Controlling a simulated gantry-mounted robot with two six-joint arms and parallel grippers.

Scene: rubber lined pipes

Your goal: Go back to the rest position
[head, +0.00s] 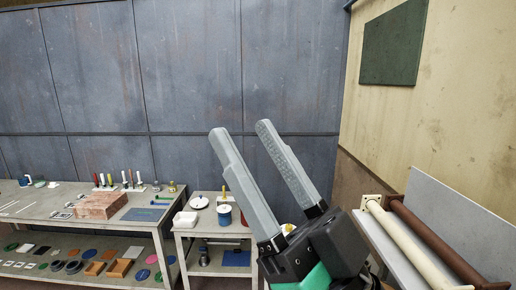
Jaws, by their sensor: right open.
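My right gripper (241,129) is raised in the middle of the head view, with its two long grey fingers pointing up and to the left. The fingers are apart with nothing between them, so it is open and empty. Its black and green body is at the lower right of centre. It covers part of the small table behind it. My left gripper is not in view.
A long grey workbench (45,217) with tools stands at the left. A small table (183,231) with a blue pot (225,215) stands at centre. A blue-grey panelled wall (190,70) closes the back.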

